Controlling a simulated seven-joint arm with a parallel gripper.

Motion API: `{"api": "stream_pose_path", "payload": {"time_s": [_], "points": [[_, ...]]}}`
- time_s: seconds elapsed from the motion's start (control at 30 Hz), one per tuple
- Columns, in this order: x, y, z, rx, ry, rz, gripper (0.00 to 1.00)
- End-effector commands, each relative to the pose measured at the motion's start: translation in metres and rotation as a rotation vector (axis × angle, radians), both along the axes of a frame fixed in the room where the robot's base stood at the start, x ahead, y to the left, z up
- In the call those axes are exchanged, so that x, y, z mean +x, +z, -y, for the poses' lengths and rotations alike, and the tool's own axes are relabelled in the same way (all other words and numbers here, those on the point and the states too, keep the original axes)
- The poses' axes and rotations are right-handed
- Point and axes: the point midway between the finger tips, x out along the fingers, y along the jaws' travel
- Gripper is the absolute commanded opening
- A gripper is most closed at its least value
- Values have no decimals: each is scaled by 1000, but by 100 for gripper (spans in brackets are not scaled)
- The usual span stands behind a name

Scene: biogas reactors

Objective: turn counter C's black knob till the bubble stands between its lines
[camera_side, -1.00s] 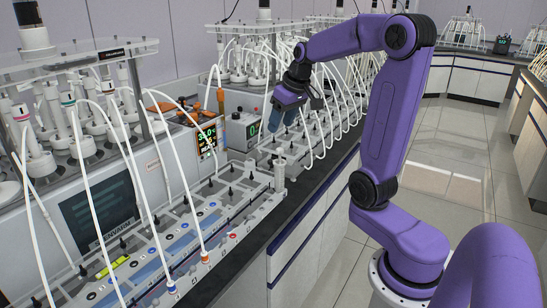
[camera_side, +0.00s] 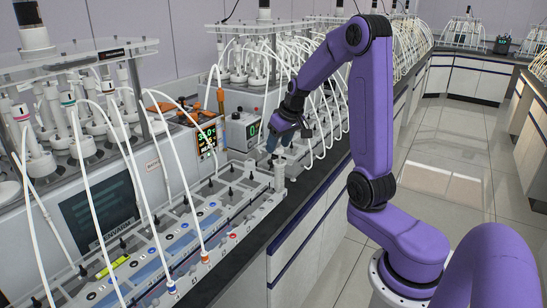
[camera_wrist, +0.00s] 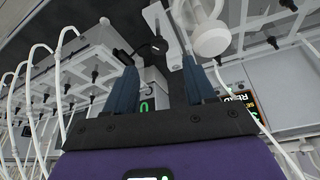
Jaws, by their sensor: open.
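The near gas counter (camera_side: 185,240) is a long, light-coloured unit on the bench, with several small black knobs or fittings along its top. A yellow-green vial (camera_side: 113,266), like a spirit level, lies near its front left; its bubble and lines are too small to make out. I cannot read which counter is C, nor tell which black knob is its own. My gripper (camera_side: 274,142) hangs over the bench beyond the near counter's far end, pointing down. In the wrist view, its two blue fingers (camera_wrist: 160,85) are apart with nothing held between them.
White tubes arch from the bottle racks to the counters and hang close to my gripper. A white cylinder (camera_side: 280,174) stands at the near counter's far end. A display (camera_side: 206,139) and a box with a green digit (camera_side: 242,131) stand behind. The aisle floor (camera_side: 440,170) is clear.

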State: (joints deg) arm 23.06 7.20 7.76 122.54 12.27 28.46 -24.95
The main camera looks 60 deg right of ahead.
Motion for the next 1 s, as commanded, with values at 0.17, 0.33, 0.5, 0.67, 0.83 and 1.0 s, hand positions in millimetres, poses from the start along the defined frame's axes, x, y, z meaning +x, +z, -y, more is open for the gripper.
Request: {"api": "stream_pose_path", "payload": {"time_s": [0.17, 0.33, 0.5, 0.67, 0.83, 1.0], "points": [[10, -28, 2, 3, 1, -5, 55], [18, -47, 5, 2, 0, -3, 55], [23, -58, 6, 0, 1, -1, 55], [24, -61, 6, 0, 1, 0, 55], [24, -61, 7, -1, 1, 0, 55], [24, -61, 7, 0, 1, 0, 16]]}}
